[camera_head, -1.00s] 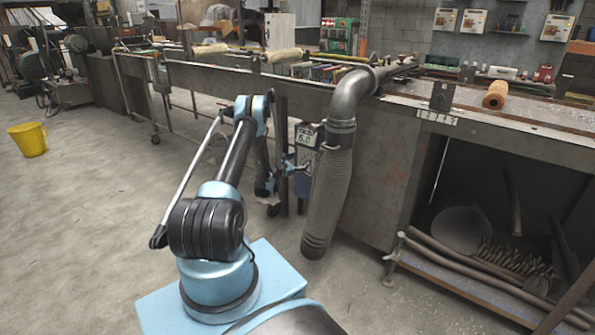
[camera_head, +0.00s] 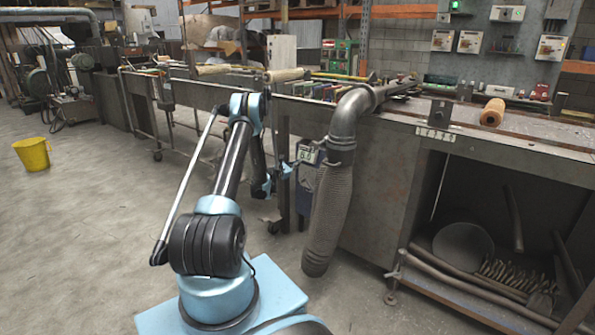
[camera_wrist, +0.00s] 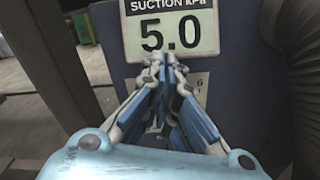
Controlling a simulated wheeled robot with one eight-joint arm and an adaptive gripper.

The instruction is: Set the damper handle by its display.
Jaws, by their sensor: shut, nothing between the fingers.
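The suction display (camera_wrist: 170,28) is a white panel in the wrist view and reads "SUCTION kPa 5.0". In the head view the display (camera_head: 308,155) sits just left of the grey mesh tube (camera_head: 328,215); its digits are too small there to read surely. My gripper (camera_wrist: 165,62) is shut and empty, its fingertips together just below the digits. Behind them is a pale scale plate (camera_wrist: 199,86) with a "6" showing. I cannot make out the damper handle; the fingers cover much of that plate. My gripper (camera_head: 292,165) also shows in the head view, left of the display.
The mesh tube hangs from a metal elbow pipe (camera_head: 350,110) close to the right of my gripper. A long metal bench (camera_head: 385,200) stands behind. A yellow bucket (camera_head: 33,155) is on the floor at far left.

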